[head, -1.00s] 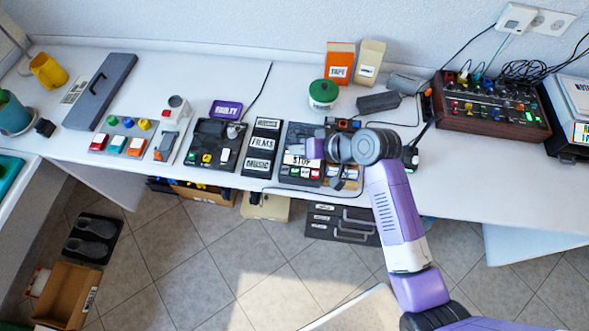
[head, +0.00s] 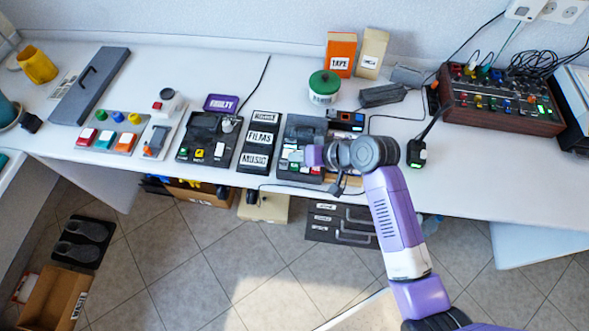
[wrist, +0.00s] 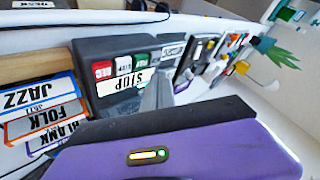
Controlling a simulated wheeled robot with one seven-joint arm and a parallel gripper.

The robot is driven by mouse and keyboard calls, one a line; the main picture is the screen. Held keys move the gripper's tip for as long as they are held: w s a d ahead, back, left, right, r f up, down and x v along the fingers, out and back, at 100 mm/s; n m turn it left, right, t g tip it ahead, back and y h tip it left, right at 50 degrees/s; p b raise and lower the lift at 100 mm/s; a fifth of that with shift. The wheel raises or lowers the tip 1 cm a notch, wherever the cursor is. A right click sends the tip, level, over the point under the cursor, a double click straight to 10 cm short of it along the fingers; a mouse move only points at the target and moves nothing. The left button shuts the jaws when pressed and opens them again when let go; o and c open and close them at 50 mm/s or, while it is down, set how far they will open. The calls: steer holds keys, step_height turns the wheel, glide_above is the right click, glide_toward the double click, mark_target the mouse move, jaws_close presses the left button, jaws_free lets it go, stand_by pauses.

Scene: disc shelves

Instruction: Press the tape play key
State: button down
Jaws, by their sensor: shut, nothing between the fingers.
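The dark tape deck (head: 299,133) sits on the table near its front edge, left of my wrist. It also shows in the wrist view (wrist: 95,48), with a row of keys: a red key (wrist: 102,70), a pale key with dark print (wrist: 123,65), a green key (wrist: 141,62) and others. A white "STOP" label (wrist: 122,84) lies below that row in the wrist view. My gripper (wrist: 158,88) is shut and empty, its grey fingers at the label's right end, near the green key. Contact with a key cannot be told. In the head view my purple wrist hides part of the key row.
A label board (head: 259,140) and another keyed device (head: 205,140) stand left of the deck. A green-lidded tin (head: 323,92) and a dark block (head: 382,95) are behind. A small black device (head: 417,152) stands right. Cables cross the table.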

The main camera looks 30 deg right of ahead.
mark_target(298, 167)
steer(key=shift+f, duration=0.7)
steer(key=shift+f, duration=0.1)
stand_by(1.5)
steer(key=shift+f+b, duration=0.3)
steer(key=shift+b, duration=0.05)
steer(key=shift+f, duration=0.45)
stand_by(0.5)
stand_by(0.3)
steer(key=shift+r+p, duration=0.7)
steer(key=shift+r, duration=0.15)
step_height(298, 167, up, 5)
steer(key=p, duration=0.5)
steer(key=shift+r, duration=0.1)
